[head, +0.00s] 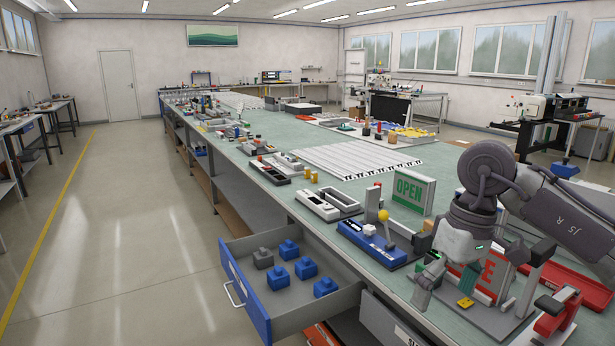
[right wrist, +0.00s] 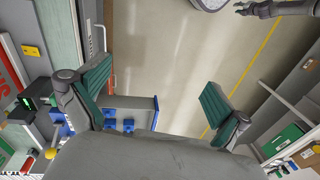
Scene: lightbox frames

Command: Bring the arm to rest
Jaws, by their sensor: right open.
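My right gripper (head: 445,297) hangs from my right arm above the near right part of the long green-topped table (head: 262,197). Its jaws point down and stand apart, with green pads. In the right wrist view the right gripper (right wrist: 156,76) is open, with nothing between its fingers. What looks like my left gripper (right wrist: 242,9) shows at the top right edge of the right wrist view, small and partly cut off. It is out of the head view.
An open blue-fronted drawer (head: 236,285) sticks out from the table, holding several blue blocks and a grey one. A green OPEN sign (head: 412,191), a red-and-white sign (head: 492,272) and a blue-based fixture (head: 372,246) stand near my right arm. The floor at left is clear.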

